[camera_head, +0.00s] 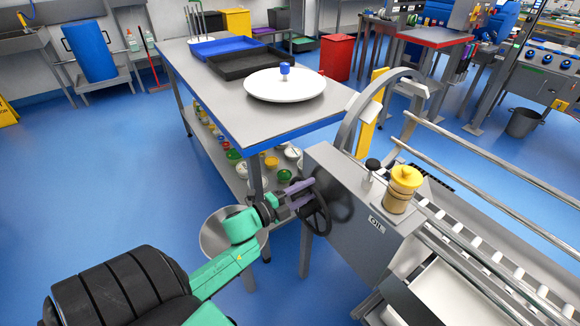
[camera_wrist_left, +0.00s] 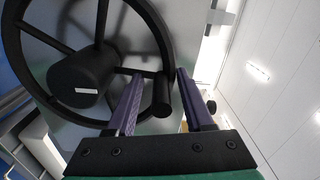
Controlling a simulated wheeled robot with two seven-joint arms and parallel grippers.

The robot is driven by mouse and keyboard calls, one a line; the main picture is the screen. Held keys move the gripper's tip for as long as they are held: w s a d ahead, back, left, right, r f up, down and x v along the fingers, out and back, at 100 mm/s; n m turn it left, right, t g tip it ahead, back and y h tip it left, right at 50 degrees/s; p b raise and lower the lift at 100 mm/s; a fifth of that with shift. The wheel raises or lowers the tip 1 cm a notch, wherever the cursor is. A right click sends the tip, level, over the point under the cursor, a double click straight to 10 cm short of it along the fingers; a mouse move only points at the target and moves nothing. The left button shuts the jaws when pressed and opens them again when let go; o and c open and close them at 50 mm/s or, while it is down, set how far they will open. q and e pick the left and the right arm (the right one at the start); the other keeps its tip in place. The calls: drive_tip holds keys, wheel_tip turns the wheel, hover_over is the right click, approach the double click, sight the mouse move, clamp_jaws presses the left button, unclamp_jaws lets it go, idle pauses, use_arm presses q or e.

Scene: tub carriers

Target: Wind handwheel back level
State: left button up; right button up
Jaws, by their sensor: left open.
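The black handwheel (camera_head: 321,218) is mounted on the left end face of the grey machine. In the left wrist view the handwheel (camera_wrist_left: 102,18) fills the upper left, with its rim, spokes, thick hub (camera_wrist_left: 80,80) and a round handle (camera_wrist_left: 162,97) at the rim. My left gripper (camera_head: 301,191) is at the wheel, its purple fingers open. In the left wrist view the handle shows between the fingers of the left gripper (camera_wrist_left: 160,75); I cannot tell whether either finger touches it. My right gripper is out of view.
The grey machine (camera_head: 340,190) carries a yellow-capped oil jar (camera_head: 403,190) on top. A steel table (camera_head: 200,78) with a white turntable (camera_head: 285,86) stands behind the wheel. A steel bowl (camera_head: 215,240) is below my left forearm.

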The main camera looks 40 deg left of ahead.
use_arm(q)
drive_tip(key=v, duration=1.4)
drive_tip(key=shift+b, duration=0.3)
drive_tip(key=s+a+f+n+g+y+p, duration=0.15)
drive_tip(key=f+n, duration=0.25)
drive_tip(key=f, duration=0.5)
drive_tip(key=s+f+n+g+y, duration=0.2)
drive_tip(key=s+f+n+g, duration=0.1)
drive_tip(key=f, duration=0.5)
drive_tip(key=s+f+n+g+y+p, duration=0.15)
drive_tip(key=f+n, duration=0.25)
drive_tip(key=f, duration=0.5)
drive_tip(key=s+d+f+n+g, duration=0.3)
drive_tip(key=s+d+f+g, duration=0.2)
drive_tip(key=s+f, duration=0.2)
drive_tip(key=s+d+f+n+g+p, duration=0.1)
drive_tip(key=s+d+f+n+g, duration=0.1)
drive_tip(key=s+d+f+g, duration=0.3)
drive_tip(key=s+f, duration=0.3)
drive_tip(key=s, duration=0.4)
drive_tip(key=shift+n+p, duration=0.3)
drive_tip(key=shift+n, duration=0.1)
drive_tip(key=shift+d, duration=0.1)
